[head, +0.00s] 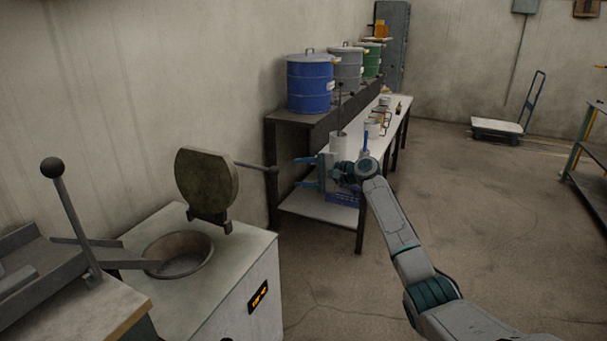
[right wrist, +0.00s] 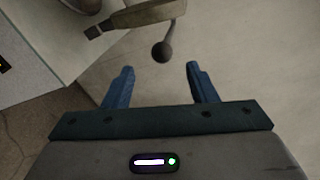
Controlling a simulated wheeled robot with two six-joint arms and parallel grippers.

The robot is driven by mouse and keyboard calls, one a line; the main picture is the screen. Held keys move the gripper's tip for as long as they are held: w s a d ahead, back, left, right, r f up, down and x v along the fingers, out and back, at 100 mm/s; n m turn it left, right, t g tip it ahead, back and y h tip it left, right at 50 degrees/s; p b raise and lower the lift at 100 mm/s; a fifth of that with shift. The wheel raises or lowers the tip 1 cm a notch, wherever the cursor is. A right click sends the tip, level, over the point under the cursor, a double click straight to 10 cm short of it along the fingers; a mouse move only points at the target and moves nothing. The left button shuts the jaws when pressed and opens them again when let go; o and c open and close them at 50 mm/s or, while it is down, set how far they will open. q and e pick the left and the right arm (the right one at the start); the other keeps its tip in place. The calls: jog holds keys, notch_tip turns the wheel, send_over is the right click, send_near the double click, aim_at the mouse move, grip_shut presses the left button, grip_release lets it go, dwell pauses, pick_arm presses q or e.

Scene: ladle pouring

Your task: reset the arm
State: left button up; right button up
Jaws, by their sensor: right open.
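My right gripper (head: 299,172) is open and empty, with its two blue fingers pointing left in front of the shelf bench. In the right wrist view its fingers (right wrist: 160,67) are spread with nothing between them. The knobbed lid handle (right wrist: 163,50) shows beyond the fingertips, apart from them. The raised round lid (head: 207,180) stands upright over the open pot (head: 181,254) in the white cabinet, and its handle (head: 255,167) reaches right, close to the gripper. My left gripper is not in view.
A shelf bench (head: 318,207) carries a blue drum (head: 310,85), other drums, a grey cylinder (head: 339,144) and small items. A lever with a black knob (head: 52,168) stands at the left. A flat cart (head: 497,127) is at the back.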

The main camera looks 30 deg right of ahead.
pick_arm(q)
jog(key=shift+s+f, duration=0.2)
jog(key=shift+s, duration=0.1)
